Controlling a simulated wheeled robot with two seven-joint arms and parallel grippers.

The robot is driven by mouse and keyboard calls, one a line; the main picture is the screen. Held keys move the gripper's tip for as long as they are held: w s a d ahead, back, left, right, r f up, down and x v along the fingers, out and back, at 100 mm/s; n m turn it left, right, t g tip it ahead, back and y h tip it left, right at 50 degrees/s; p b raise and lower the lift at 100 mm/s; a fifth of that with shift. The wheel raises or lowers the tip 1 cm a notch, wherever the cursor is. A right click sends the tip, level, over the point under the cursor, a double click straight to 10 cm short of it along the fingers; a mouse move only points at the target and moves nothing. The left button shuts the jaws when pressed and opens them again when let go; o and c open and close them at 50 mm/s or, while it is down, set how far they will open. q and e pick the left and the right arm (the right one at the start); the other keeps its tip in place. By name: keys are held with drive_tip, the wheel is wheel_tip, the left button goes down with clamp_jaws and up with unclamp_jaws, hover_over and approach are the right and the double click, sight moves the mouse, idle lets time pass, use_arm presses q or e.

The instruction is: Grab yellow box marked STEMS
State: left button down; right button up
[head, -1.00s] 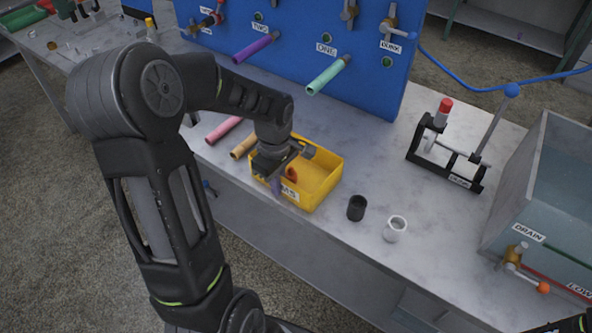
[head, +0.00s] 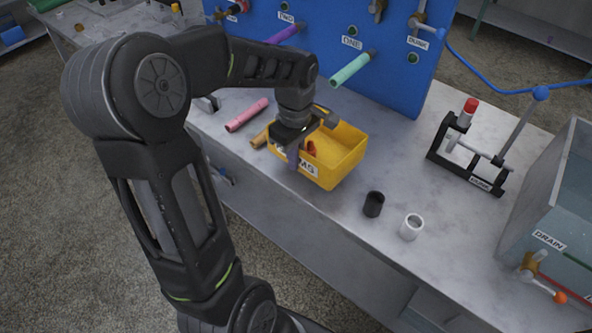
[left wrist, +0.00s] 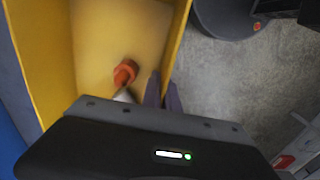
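The yellow box (head: 345,163) with a white label ending in "MS" is near the front edge of the workbench in the head view. My left gripper (head: 293,155) is at its near-left labelled wall, pointing down, and appears shut on that wall. In the left wrist view the fingers (left wrist: 165,95) are close together at the yellow wall (left wrist: 177,35). A red-orange part (left wrist: 124,73) with a pale stem lies inside the box. I cannot clearly see a gap beneath the box. My right gripper is not in view.
A black cup (head: 373,204) and a white cup (head: 411,227) stand right of the box. A pink tube (head: 246,115) and an orange tube (head: 260,139) lie at left. A DRAIN tank (head: 545,190) is at right.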

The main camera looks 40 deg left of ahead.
use_arm(q)
drive_tip(key=shift+r, duration=1.95)
drive_tip(key=shift+f, duration=0.1)
